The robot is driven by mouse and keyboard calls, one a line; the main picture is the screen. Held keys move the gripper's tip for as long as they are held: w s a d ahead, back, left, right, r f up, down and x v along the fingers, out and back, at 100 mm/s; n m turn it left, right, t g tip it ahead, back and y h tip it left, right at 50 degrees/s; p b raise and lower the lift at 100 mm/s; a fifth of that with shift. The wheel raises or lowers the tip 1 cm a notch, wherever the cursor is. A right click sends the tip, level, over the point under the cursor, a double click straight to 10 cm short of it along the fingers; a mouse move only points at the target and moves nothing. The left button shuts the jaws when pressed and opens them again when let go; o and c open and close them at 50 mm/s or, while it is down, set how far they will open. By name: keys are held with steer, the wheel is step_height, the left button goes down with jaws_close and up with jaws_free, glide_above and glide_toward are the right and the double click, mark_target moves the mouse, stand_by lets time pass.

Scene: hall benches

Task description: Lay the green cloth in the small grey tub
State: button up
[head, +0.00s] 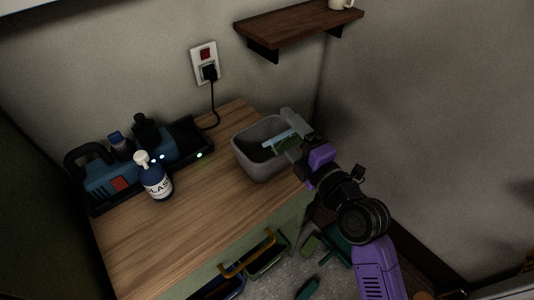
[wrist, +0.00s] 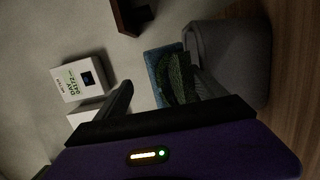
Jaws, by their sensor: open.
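The small grey tub (head: 250,165) stands on the right end of the wooden bench top. It also shows at the upper right of the wrist view (wrist: 238,50). The dark green striped cloth (wrist: 178,78) is at the tub's rim, with a blue piece (wrist: 157,62) beside it. In the head view a little of the green cloth (head: 287,146) shows at the tub's right side, partly hidden by my gripper. My gripper (head: 287,130) is open at the tub's right rim, close to the cloth. I cannot tell how much cloth is inside the tub.
A wall shelf (head: 290,28) hangs above the tub. A plugged socket (head: 205,65) is behind. The bench's front middle is clear.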

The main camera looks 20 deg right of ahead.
steer(key=shift+s+d+b, duration=0.15)
steer(key=shift+s+b, duration=0.1)
steer(key=shift+s, duration=0.85)
steer(key=shift+s+d+b, duration=0.15)
steer(key=shift+s+b, duration=0.1)
steer(key=shift+s, duration=0.8)
steer(key=s+f+m+g+h, duration=0.1)
steer(key=s+f+m, duration=0.4)
steer(key=s, duration=0.2)
steer(key=s+f+m+g+h, duration=0.15)
steer(key=s+f+m, duration=0.25)
steer(key=s, duration=0.4)
steer(key=s+a+r+m, duration=0.1)
steer(key=s+a+m, duration=0.1)
steer(key=s+m, duration=0.8)
steer(key=s, duration=0.8)
steer(key=shift+s+r+m, duration=0.2)
steer(key=shift+r+m, duration=0.1)
steer(key=shift+r, duration=0.05)
steer(key=shift+g, duration=0.25)
